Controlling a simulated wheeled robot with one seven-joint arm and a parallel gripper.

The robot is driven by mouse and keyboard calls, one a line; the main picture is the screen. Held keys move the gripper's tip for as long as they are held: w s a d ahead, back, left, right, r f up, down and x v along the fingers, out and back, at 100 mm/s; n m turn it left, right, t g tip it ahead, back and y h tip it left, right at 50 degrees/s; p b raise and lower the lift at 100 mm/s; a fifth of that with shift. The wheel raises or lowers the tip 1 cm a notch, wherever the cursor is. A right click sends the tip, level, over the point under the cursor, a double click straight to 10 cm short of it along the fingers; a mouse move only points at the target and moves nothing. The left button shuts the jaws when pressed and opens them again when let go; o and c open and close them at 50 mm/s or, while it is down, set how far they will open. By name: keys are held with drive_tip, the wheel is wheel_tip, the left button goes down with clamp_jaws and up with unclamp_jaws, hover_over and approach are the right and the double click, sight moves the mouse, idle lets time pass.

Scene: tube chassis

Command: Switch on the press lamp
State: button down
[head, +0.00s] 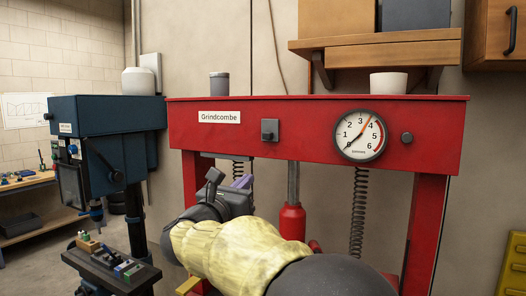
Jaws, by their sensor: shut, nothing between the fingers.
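A red press frame (318,112) labelled "Grindcombe" spans the middle. A small dark square switch box (270,130) is on the front of its crossbeam, right of the label. A dark round knob (407,138) is at the right, beside a round dial gauge (360,136). I cannot tell which of these works the lamp, and no lit lamp shows. My gripper (214,178) is in front of the press, below and left of the switch box, apart from it in the picture. It is shut and empty. My yellow-sleeved arm hides part of the press's lower middle.
A blue drill press (120,120) stands at the left, with small items on its table. A dark jar (219,85) and a white cup (388,83) stand on the crossbeam. A wooden shelf (385,47) hangs above. Springs and a red jack (291,222) are below the beam.

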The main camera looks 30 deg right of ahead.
sight(270, 141)
drive_tip(key=p+x, duration=0.5)
drive_tip(key=x, duration=0.5)
drive_tip(key=shift+w+d+r+p, duration=0.1)
drive_tip(key=shift+d+r+p, duration=0.05)
drive_tip(key=shift+r+p, duration=0.15)
drive_tip(key=r+p, duration=0.2)
drive_tip(key=r, duration=0.1)
drive_tip(key=shift+a, duration=0.2)
drive_tip(key=shift+r, duration=0.2)
drive_tip(key=shift+d+r, duration=0.15)
